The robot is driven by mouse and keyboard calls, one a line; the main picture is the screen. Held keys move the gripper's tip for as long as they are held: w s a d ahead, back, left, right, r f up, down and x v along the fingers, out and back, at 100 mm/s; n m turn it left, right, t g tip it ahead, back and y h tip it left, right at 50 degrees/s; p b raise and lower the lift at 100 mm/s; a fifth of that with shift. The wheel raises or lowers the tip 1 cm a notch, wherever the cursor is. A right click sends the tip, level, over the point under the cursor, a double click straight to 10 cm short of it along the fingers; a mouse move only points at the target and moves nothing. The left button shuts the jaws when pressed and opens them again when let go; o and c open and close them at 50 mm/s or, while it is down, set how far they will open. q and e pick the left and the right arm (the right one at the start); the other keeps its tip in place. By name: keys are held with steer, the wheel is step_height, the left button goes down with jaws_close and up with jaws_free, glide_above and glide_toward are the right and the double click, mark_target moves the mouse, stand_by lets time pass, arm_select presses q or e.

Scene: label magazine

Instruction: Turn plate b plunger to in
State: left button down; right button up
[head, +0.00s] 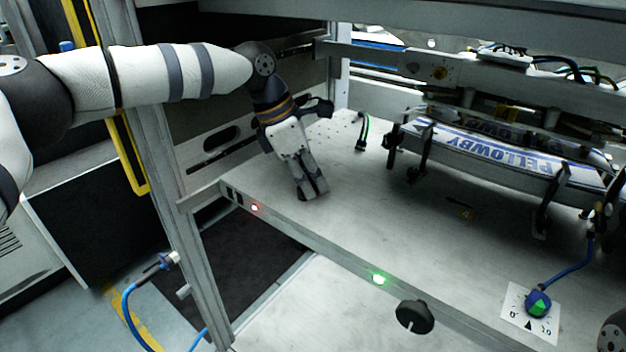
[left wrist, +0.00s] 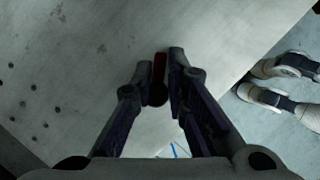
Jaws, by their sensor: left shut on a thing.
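My left gripper (head: 312,192) points down at the left end of the grey metal plate (head: 350,205), near its front edge. In the left wrist view, the left gripper (left wrist: 161,76) is shut on a small dark red, elongated part (left wrist: 159,70) with a darker rounded end. This part lies between the fingertips, and in the head view the fingers hide it. I see no label telling whether it is the plate b plunger.
A red light (head: 255,207), a green light (head: 379,279) and a black knob (head: 415,316) sit along the front edge. A blue-green knob (head: 538,302) stands on a white marked card. The PELLOWBY magazine (head: 510,158) fills the right back.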

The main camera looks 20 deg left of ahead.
arm_select(q)
steer(key=m+g+b, duration=0.1)
steer(key=m, duration=0.4)
steer(key=shift+s+a+g+h+b, duration=0.1)
steer(key=shift+a+g+h+b, duration=0.05)
steer(key=shift+g+h+b, duration=0.2)
steer(key=shift+s+r+m+g+b, duration=0.1)
steer(key=shift+m+g+b, duration=0.25)
steer(key=shift+m, duration=0.6)
steer(key=shift+s+r+m+g+b, duration=0.1)
steer(key=shift+m+g+b, duration=0.15)
steer(key=shift+m, duration=0.7)
arm_select(e)
steer(key=shift+s+f+g, duration=0.2)
steer(key=shift+s+f, duration=0.35)
steer(key=shift+f, duration=0.2)
steer(key=shift+s+f+g, duration=0.2)
steer(key=shift+s+f, duration=0.35)
steer(key=shift+f, duration=0.2)
arm_select(q)
steer(key=c, duration=1.7)
jaws_free()
steer(key=shift+f+g, duration=0.1)
steer(key=shift+g, duration=0.15)
arm_select(e)
steer(key=shift+w, duration=0.1)
